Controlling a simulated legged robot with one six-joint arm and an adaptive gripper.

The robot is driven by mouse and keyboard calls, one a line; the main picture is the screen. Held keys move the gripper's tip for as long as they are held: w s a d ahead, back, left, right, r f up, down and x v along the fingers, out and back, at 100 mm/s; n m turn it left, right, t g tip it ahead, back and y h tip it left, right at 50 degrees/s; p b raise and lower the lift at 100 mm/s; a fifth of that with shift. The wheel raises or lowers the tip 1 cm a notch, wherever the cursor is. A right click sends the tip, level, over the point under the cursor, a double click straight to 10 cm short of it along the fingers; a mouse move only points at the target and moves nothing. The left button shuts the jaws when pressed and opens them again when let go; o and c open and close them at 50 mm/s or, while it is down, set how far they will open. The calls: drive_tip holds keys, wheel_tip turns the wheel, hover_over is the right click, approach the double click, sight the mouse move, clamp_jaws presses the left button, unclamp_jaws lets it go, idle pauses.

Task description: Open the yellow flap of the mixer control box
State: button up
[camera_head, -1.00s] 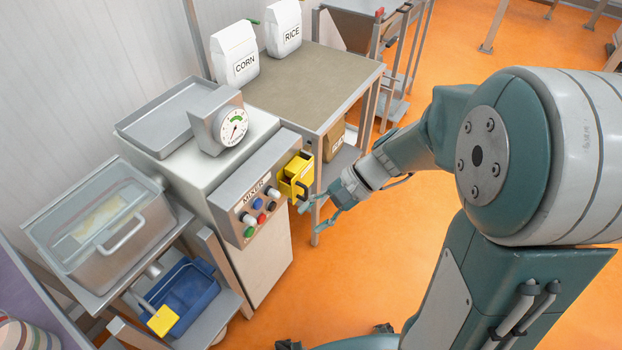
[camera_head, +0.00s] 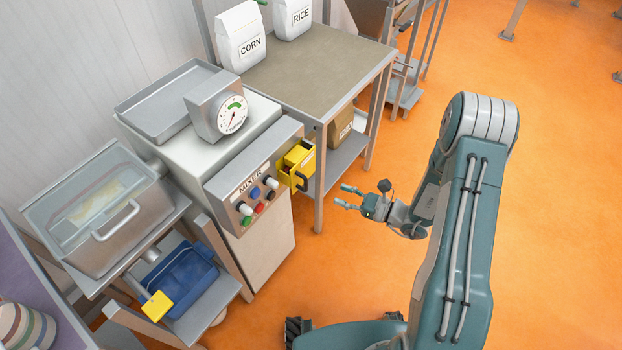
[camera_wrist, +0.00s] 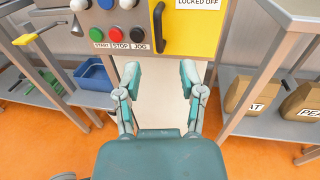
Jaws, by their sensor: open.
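The mixer control box (camera_head: 252,180) is a grey sloped panel with coloured knobs and buttons. The yellow flap (camera_head: 306,166) is at its right end, with a black handle (camera_head: 301,181). The wrist view shows the flap (camera_wrist: 195,38) at the top, its handle (camera_wrist: 158,27) along its left edge and a "LOCKED OFF" label above. I cannot tell whether the flap stands slightly ajar. My gripper (camera_head: 345,196) is open and empty, to the right of the flap and apart from it. In the wrist view its fingers (camera_wrist: 160,76) point toward the panel, below the handle.
A table (camera_head: 330,75) with corn and rice bags stands behind the mixer; its front leg (camera_head: 320,185) is close to the flap. A dial scale (camera_head: 217,108) sits on the mixer. A blue bin (camera_head: 180,283) is on the left shelf. Orange floor is clear at right.

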sight(306, 180)
drive_tip(key=x, duration=1.1)
drive_tip(key=shift+s, duration=0.1)
drive_tip(key=shift+a, duration=0.1)
clamp_jaws()
